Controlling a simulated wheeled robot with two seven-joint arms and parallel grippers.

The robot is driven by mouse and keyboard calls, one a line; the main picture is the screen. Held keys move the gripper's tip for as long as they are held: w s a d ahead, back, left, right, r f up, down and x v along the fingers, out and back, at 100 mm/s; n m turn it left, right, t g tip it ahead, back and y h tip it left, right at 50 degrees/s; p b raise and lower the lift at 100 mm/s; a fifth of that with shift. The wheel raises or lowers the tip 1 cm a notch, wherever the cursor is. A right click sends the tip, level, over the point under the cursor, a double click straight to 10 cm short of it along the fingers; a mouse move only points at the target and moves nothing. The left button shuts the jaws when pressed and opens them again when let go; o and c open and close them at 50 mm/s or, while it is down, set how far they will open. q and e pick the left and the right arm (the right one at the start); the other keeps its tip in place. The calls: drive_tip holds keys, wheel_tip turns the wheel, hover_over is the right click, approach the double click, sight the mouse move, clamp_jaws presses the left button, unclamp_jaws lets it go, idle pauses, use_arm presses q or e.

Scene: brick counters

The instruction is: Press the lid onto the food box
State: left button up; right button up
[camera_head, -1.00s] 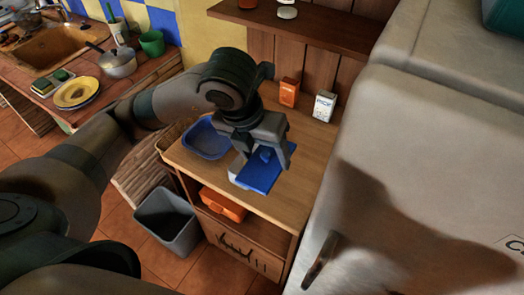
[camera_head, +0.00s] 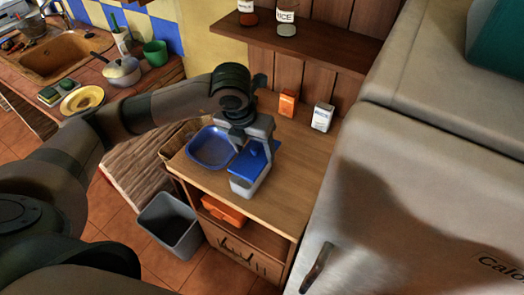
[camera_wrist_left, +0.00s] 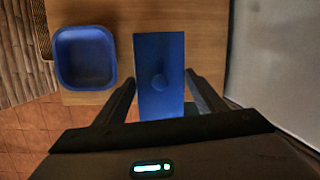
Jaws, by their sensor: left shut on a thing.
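The blue lid (camera_head: 246,168) lies over the white food box (camera_head: 249,188) on the wooden counter. The box's pale side shows below the lid in the head view; I cannot tell if the lid is seated all round. My left gripper (camera_head: 251,152) points down from above and is shut on the lid. In the left wrist view the lid (camera_wrist_left: 158,78) is a long blue rectangle with a round knob, between the two fingers (camera_wrist_left: 158,100). The lid hides the box there. My right gripper is not in view.
A blue bowl (camera_head: 211,148) stands just left of the box. An orange carton (camera_head: 288,103) and a white carton (camera_head: 322,117) stand at the back. The fridge (camera_head: 420,150) closes off the right side. A grey bin (camera_head: 170,225) is on the floor.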

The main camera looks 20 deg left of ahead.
sight(248, 152)
use_arm(q)
drive_tip(key=shift+w+a+f, duration=0.25)
drive_tip(key=shift+w+a, duration=0.05)
drive_tip(key=shift+a, duration=0.2)
drive_tip(key=shift+w+a+f, duration=0.25)
drive_tip(key=shift+w+a, duration=0.05)
drive_tip(key=shift+a, duration=0.2)
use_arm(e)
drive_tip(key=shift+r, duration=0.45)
use_arm(q)
drive_tip(key=shift+f, duration=0.1)
